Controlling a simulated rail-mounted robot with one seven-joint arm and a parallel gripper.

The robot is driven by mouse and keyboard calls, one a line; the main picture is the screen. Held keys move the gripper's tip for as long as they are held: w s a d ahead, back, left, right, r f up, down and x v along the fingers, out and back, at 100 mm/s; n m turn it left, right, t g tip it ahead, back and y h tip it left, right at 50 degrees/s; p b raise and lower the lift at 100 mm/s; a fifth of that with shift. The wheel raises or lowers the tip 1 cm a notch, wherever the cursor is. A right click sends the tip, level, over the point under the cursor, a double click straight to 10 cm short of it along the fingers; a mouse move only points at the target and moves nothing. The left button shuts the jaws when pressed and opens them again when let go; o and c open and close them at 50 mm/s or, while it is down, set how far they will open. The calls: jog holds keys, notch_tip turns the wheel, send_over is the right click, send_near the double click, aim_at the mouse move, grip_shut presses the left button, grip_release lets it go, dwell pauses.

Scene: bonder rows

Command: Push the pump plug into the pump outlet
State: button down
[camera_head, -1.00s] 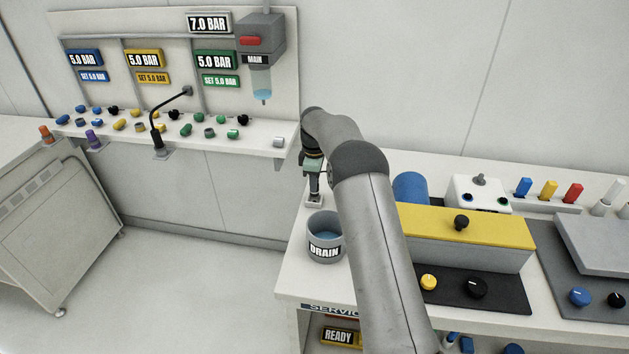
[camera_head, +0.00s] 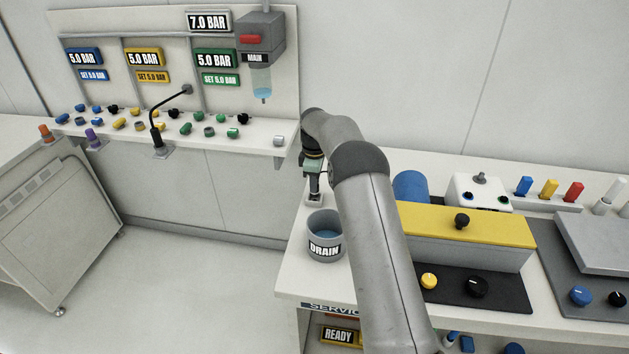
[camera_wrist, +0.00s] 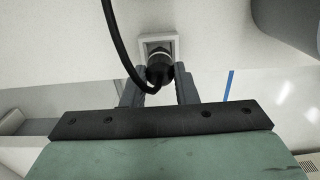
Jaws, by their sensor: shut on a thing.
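In the wrist view, my gripper (camera_wrist: 159,84) is shut on a black plug (camera_wrist: 160,67) with a light ring around it. A black cable runs from the plug up to the top left. The plug's far end is at a light square outlet frame (camera_wrist: 146,38); I cannot tell how deep it sits. In the head view my gripper (camera_head: 314,188) points down over a small square socket (camera_head: 315,201) at the bench's left end, behind the drain pot. The plug is too small to make out there, and my arm hides part of the area.
The grey drain pot (camera_head: 325,248) holds blue liquid close in front of the gripper. A blue cylinder (camera_head: 410,187) and a yellow-topped box (camera_head: 470,225) stand to the right of my arm.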

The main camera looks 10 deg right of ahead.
jog(key=shift+f+b, duration=0.55)
jog(key=shift+f, duration=0.55)
jog(key=c, duration=1.1)
grip_release()
jog(key=shift+o, duration=0.2)
notch_tip(320, 180, up, 18)
jog(key=shift+f+b, duration=0.25)
jog(key=shift+b, duration=0.1)
